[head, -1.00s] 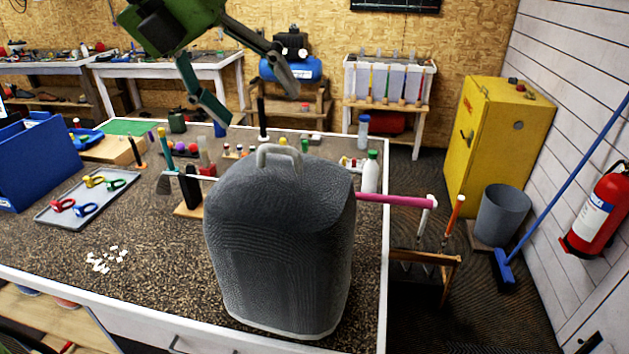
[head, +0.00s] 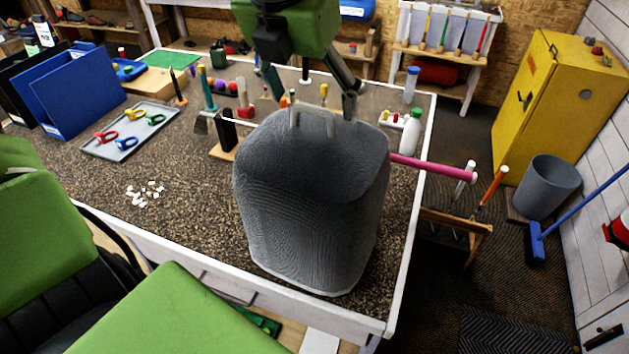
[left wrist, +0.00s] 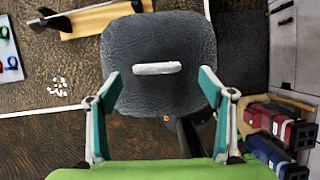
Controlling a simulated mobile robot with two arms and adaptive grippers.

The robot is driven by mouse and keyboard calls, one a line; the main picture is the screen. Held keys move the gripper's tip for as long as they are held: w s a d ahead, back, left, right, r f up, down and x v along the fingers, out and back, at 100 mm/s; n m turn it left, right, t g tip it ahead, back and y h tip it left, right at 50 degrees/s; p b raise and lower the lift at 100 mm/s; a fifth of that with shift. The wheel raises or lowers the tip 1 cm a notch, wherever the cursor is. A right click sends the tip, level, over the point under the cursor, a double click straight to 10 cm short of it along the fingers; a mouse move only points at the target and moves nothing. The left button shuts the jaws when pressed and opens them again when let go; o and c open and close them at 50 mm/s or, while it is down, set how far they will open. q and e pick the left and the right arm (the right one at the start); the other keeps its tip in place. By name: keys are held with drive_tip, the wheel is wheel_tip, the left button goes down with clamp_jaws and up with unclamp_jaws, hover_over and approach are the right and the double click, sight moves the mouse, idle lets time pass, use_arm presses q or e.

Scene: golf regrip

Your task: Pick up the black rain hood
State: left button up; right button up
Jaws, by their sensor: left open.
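The black rain hood (head: 312,205) looks dark grey and stands upright at the near right of the speckled bench. A pale loop handle (head: 297,117) rises from its top. My left gripper (head: 317,102) is above the hood, open and empty, fingers pointing down near the handle. In the left wrist view the hood (left wrist: 155,40) lies below, and its light handle (left wrist: 157,68) shows between the two spread fingers (left wrist: 160,80). I cannot tell how much height is left between fingertips and handle. My right gripper is not in view.
A pink-gripped club (head: 435,168) sticks out to the right beside the hood. A white bottle (head: 411,137) stands behind it. A wooden block with a dark upright piece (head: 226,132) is to the left. A tray of coloured clamps (head: 128,128) lies further left.

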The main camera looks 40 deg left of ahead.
sight(313, 107)
use_arm(q)
drive_tip(key=x, duration=0.1)
drive_tip(key=p+x, duration=0.2)
drive_tip(key=x, duration=0.1)
drive_tip(key=shift+w+a, duration=0.1)
drive_tip(key=shift+a, duration=0.25)
drive_tip(key=shift+w+f, duration=0.15)
drive_tip(key=shift+f, duration=0.05)
drive_tip(key=shift+d+r, duration=0.1)
drive_tip(key=c, duration=1.8)
drive_tip(key=shift+r, duration=0.1)
